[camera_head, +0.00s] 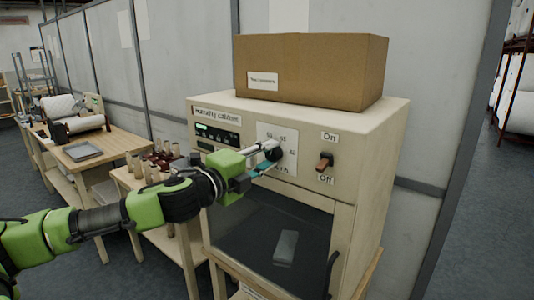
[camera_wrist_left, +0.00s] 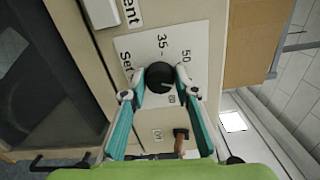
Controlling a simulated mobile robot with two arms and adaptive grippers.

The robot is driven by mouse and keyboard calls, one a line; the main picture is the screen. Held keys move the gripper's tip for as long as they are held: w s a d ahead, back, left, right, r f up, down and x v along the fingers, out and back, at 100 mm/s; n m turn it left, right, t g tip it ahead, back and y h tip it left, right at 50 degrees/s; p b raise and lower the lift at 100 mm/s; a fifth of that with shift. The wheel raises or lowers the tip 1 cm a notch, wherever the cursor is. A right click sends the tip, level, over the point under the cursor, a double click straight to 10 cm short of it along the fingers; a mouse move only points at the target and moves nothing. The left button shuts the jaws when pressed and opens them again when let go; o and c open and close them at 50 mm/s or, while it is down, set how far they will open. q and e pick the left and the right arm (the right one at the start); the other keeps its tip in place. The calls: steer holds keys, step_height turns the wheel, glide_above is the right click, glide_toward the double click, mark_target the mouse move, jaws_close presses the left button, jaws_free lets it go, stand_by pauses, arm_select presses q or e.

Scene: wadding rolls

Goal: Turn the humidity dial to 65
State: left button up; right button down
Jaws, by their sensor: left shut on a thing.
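The humidity dial is a round black knob (camera_head: 274,152) on a white scale plate (camera_head: 290,139) on the front of the cream humidity cabinet (camera_head: 365,140). My left gripper (camera_head: 262,160) reaches it from the left. In the left wrist view the knob (camera_wrist_left: 160,76) sits between the two fingertips of my left gripper (camera_wrist_left: 160,86), which are shut on its sides. The marks 35 and 50 show on the plate (camera_wrist_left: 143,47). Other marks are partly hidden by the fingers and knob, and I cannot read the dial's setting. My right gripper is not in view.
An On/Off switch (camera_head: 324,161) is right of the dial. A cardboard box (camera_head: 310,75) stands on the cabinet. Below is a dark window (camera_head: 265,225) with a handle (camera_head: 332,272). Wooden tables (camera_head: 115,143) with rolls and spools stand at left.

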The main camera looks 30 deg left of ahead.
arm_select(q)
steer(key=shift+m, duration=0.4)
steer(key=o, duration=1.1)
steer(key=shift+c, duration=0.2)
steer(key=shift+o, duration=0.3)
steer(key=shift+r, duration=0.1)
